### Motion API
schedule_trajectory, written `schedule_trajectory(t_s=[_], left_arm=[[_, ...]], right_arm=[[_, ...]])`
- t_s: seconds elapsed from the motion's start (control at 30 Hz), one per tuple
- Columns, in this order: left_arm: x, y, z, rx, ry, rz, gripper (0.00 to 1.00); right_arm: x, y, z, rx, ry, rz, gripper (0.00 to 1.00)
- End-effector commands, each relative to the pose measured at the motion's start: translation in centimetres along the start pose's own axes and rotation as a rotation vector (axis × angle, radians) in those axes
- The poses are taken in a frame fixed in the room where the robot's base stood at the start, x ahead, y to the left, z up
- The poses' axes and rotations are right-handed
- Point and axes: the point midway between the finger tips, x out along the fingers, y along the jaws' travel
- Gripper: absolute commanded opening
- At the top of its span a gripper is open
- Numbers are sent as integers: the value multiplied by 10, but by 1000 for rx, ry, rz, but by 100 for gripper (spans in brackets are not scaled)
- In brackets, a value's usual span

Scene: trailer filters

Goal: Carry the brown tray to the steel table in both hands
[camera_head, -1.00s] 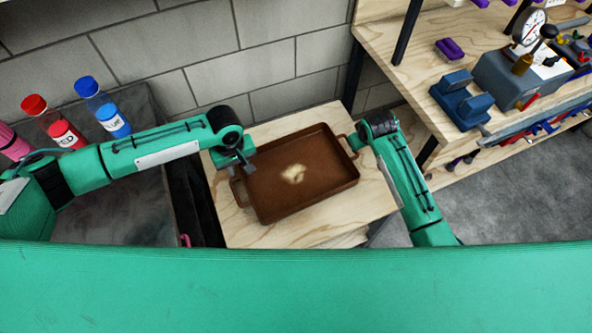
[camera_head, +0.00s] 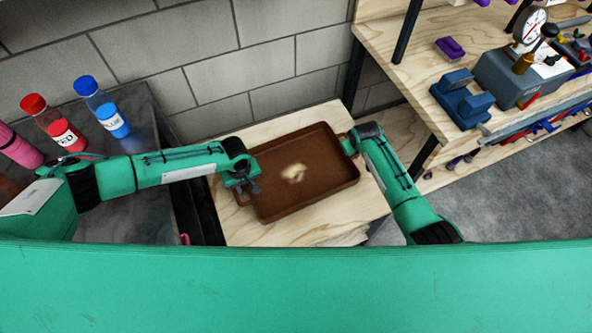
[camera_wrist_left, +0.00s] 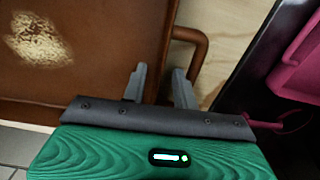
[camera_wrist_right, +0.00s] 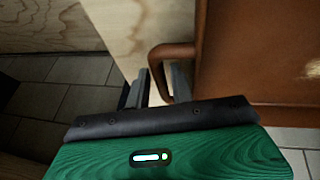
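The brown tray (camera_head: 300,195), with a pale patch inside, rests on a light wooden top (camera_head: 270,232). My left gripper (camera_head: 243,187) is at its left end. In the left wrist view its open fingers (camera_wrist_left: 160,85) are spread near the end of the tray's loop handle (camera_wrist_left: 200,45); whether they straddle it is unclear. My right gripper (camera_head: 350,143) is at the right handle. In the right wrist view its fingers (camera_wrist_right: 161,80) are apart, with the handle bar (camera_wrist_right: 158,62) between them. A dark grey, metal-looking table (camera_head: 150,115) stands left.
A red-capped bottle (camera_head: 52,122), a blue-capped bottle (camera_head: 102,105) and a pink bottle (camera_head: 18,148) stand on the dark table. A wooden workbench (camera_head: 405,60) with a blue vise-like block (camera_head: 462,98) and a gauge is at right. A block wall closes the back.

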Motion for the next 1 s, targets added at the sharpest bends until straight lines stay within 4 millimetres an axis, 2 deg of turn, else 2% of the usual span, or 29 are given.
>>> schedule_trajectory(t_s=[0.2,0.53,0.67,0.7,1.0], left_arm=[[10,0,0,0,0,0,29],[12,0,0,0,0,0,29],[12,0,0,0,0,0,6],[12,0,0,0,0,0,0],[11,0,0,0,0,1,0]], right_arm=[[10,0,0,0,1,0,23],[11,0,0,0,1,0,23],[11,0,0,0,1,0,0],[11,0,0,0,1,0,0],[11,0,-1,0,1,0,0]])
